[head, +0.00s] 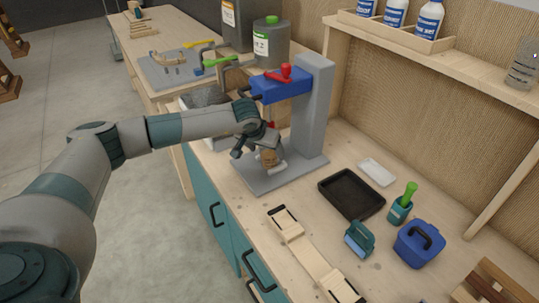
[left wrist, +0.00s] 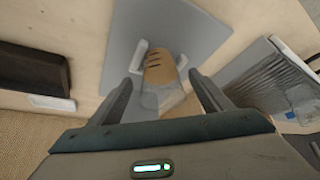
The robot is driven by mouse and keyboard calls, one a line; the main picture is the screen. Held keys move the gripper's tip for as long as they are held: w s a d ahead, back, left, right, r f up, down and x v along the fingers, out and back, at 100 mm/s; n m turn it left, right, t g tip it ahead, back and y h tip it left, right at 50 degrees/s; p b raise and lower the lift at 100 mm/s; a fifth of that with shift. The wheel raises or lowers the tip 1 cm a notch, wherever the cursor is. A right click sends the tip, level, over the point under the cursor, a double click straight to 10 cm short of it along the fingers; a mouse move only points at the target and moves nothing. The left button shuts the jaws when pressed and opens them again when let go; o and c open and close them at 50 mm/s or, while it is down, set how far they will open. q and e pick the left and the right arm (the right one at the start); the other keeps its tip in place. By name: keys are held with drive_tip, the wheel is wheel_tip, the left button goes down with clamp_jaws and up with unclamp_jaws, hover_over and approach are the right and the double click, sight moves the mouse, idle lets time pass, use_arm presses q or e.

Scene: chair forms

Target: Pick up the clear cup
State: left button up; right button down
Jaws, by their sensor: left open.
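A clear cup (left wrist: 166,99), seemingly with a brown, dark-striped piece (left wrist: 160,68) in or against it, stands on the grey base plate (head: 262,183) of a press-like machine. In the head view the brown piece (head: 268,158) shows under my left gripper (head: 257,146); the cup's clear wall is hard to make out there. In the left wrist view my left gripper (left wrist: 161,88) is open, with one finger on each side of the clear cup. I cannot tell whether the fingers touch it. White brackets flank the brown piece. My right gripper is not in view.
The machine's blue head (head: 280,88) and grey column (head: 313,105) rise close beside my left gripper. A black tray (head: 351,193), a teal holder (head: 400,211), a blue box (head: 419,244) and a wooden jig (head: 308,257) lie on the right counter. A metal basin (left wrist: 262,85) is nearby.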

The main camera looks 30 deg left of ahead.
use_arm(q)
drive_tip(key=shift+p+x, duration=0.55)
drive_tip(key=shift+x, duration=1.6)
drive_tip(key=c, duration=0.8)
